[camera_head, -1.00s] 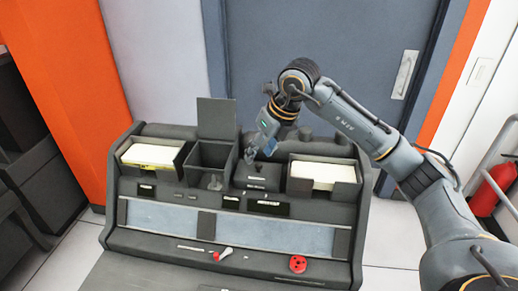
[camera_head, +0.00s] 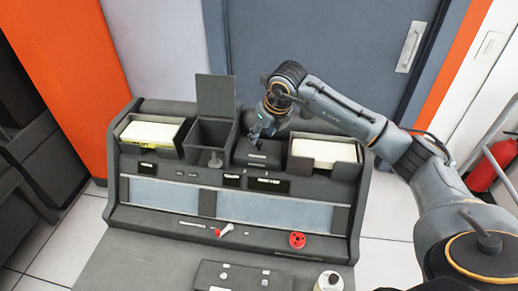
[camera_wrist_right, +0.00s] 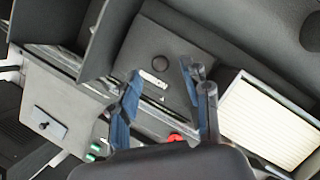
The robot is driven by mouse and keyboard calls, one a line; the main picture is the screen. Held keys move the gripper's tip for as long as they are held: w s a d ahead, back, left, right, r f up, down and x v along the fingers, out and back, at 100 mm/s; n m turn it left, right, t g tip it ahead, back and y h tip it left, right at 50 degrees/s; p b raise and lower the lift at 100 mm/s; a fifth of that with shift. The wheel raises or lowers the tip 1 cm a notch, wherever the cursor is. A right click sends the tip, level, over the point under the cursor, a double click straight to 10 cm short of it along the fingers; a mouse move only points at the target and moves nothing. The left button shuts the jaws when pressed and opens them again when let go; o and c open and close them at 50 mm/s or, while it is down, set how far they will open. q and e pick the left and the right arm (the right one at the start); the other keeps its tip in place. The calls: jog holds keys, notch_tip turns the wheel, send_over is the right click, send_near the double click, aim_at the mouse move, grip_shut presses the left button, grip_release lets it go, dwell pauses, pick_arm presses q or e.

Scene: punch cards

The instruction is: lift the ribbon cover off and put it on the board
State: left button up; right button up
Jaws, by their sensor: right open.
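The ribbon cover is a dark flat lid with a round black knob and a small white label, in the middle of the console; it shows between the fingers in the right wrist view (camera_wrist_right: 186,50) and partly under the gripper in the head view (camera_head: 257,159). My right gripper (camera_head: 262,134), also in the right wrist view (camera_wrist_right: 164,72), is open above the cover, its two blue fingers on either side of the knob and label, holding nothing. A grey surface (camera_head: 130,262), which looks like the board, lies along the console's front. My left gripper is not in view.
An open bin (camera_head: 209,133) with a raised lid stands left of the cover. Card trays stand at left (camera_head: 150,132) and right (camera_head: 322,151). A dark plate (camera_head: 245,277), a white roll (camera_head: 328,281) and a red round part (camera_head: 297,240) are at the front. The board's left is clear.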

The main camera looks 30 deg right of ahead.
aim_at(259, 142)
jog(key=shift+p+x, duration=0.4)
jog(key=shift+x, duration=1.5)
jog(key=shift+s, duration=0.15)
grip_shut()
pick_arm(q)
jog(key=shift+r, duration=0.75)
pick_arm(e)
jog(key=shift+r, duration=0.1)
jog(key=shift+r+b, duration=0.4)
jog(key=shift+r, duration=0.05)
notch_tip(259, 142, up, 2)
jog(key=shift+r+b, duration=0.15)
jog(key=shift+b, duration=0.5)
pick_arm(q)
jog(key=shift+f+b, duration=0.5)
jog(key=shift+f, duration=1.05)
pick_arm(e)
jog(key=s+a+r, duration=0.2)
jog(key=s+r, duration=0.4)
jog(key=s+a+r, duration=0.3)
jog(key=s+r, duration=0.4)
jog(key=shift+a+r, duration=0.25)
jog(key=shift+r, duration=0.1)
